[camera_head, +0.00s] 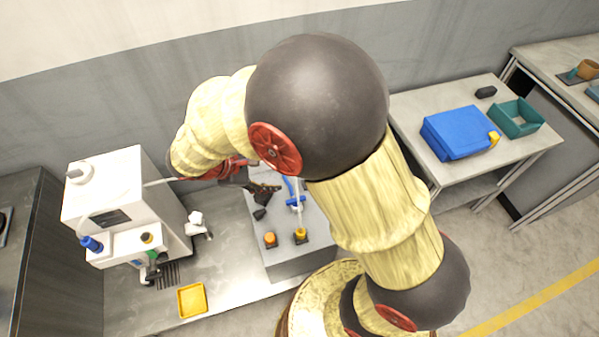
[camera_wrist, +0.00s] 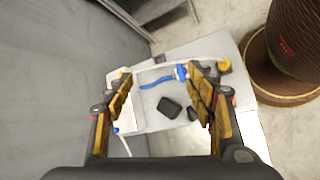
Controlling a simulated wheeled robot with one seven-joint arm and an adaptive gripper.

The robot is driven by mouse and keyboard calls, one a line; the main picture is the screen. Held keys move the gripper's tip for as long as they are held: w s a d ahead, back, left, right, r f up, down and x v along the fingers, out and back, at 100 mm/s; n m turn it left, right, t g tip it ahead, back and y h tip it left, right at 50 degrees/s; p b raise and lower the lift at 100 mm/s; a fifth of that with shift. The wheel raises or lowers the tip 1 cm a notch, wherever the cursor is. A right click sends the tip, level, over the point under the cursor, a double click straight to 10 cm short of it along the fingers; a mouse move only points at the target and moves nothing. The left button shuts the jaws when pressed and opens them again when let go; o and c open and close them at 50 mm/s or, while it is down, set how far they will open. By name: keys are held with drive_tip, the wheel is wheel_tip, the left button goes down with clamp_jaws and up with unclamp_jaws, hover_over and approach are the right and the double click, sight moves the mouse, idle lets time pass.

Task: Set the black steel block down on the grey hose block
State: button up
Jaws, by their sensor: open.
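The grey hose block (camera_head: 283,257) stands on the bench below my arm, with blue, orange and yellow fittings on its top. It also shows in the wrist view (camera_wrist: 149,120). A small black steel block (camera_wrist: 169,107) appears to lie on its pale top, beside the blue hose piece; the head view shows it too (camera_head: 260,213). Another small dark piece lies just right of it in the wrist view. My gripper (camera_wrist: 163,88) is open, its fingers apart on either side above the black block, with nothing between the tips. In the head view my gripper (camera_head: 263,190) is partly hidden by my arm.
A white machine (camera_head: 118,195) stands left of the hose block, with a yellow tray (camera_head: 192,300) in front. On the right table are a blue case (camera_head: 458,133), a teal bin (camera_head: 516,116) and a dark object (camera_head: 486,92). Bare bench lies between tray and block.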

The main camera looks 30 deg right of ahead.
drive_tip(key=s+r+m+t+y, duration=0.4)
drive_tip(key=s+r+m+y, duration=0.4)
drive_tip(key=s+r, duration=0.8)
wheel_tip(320, 180, up, 3)
drive_tip(key=m, duration=0.3)
drive_tip(key=shift+d+m+t, duration=0.3)
drive_tip(key=shift+d+m, duration=0.1)
